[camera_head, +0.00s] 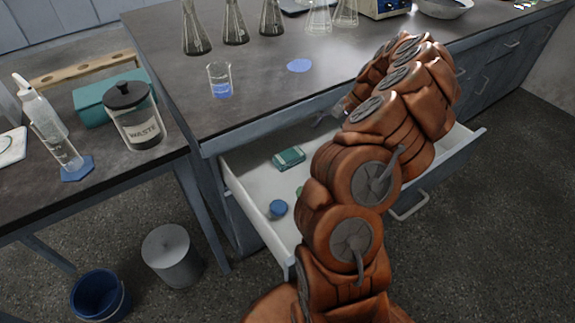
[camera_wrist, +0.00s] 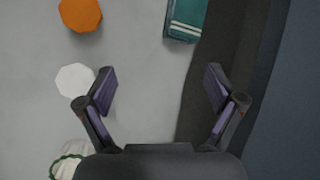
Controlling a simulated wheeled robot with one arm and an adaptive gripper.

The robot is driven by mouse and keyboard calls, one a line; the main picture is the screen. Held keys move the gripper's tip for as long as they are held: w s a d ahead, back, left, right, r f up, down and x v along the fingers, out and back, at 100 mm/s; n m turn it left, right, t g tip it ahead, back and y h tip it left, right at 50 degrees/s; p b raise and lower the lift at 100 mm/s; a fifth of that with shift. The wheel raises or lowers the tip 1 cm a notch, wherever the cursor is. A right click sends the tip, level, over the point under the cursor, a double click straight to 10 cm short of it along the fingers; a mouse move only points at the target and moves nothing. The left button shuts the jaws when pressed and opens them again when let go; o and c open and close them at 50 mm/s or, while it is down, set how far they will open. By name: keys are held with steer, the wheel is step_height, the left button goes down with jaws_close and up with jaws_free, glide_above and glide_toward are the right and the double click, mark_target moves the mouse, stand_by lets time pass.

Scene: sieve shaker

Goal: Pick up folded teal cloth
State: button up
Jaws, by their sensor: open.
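The folded teal cloth (camera_head: 289,157) lies in the open drawer (camera_head: 245,160), near its left part in the head view. In the wrist view the teal cloth (camera_wrist: 187,20) shows pale stripes and is cut off by the top edge. My gripper (camera_wrist: 160,85) is open, with nothing between its fingers. The cloth is apart from it, beyond the fingertips and slightly right of centre in the wrist view. In the head view my gripper (camera_head: 331,116) shows only in part above the drawer near the bench front; my arm hides the rest.
An orange octagonal piece (camera_wrist: 80,14), a white octagonal piece (camera_wrist: 75,79) and a white item with a green rim (camera_wrist: 68,162) lie left in the wrist view. A blue round item (camera_head: 277,208) sits near the drawer's front. A beaker (camera_head: 220,82) stands on the bench above.

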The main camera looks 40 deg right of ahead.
mark_target(291, 155)
steer(key=d+f, duration=0.1)
steer(key=f+m, duration=0.1)
steer(key=d+f+m+b, duration=0.1)
steer(key=f, duration=0.1)
steer(key=shift+s+d, duration=0.25)
steer(key=shift+d, duration=0.05)
steer(key=shift+a+f, duration=0.1)
steer(key=shift+f, duration=0.05)
steer(key=w+a, duration=0.1)
steer(key=a, duration=0.2)
steer(key=w+a, duration=0.2)
steer(key=a, duration=0.1)
steer(key=w+a, duration=0.1)
steer(key=a, duration=0.2)
steer(key=shift+w, duration=0.2)
steer(key=a, duration=0.1)
steer(key=w+a+f, duration=0.1)
steer(key=shift+a+f, duration=0.3)
steer(key=shift+w+a+f+b, duration=0.2)
steer(key=shift+f+b, duration=0.1)
steer(key=shift+f, duration=0.15)
steer(key=c, duration=1.2)
steer(key=shift+r, duration=0.1)
steer(key=shift+c, duration=0.2)
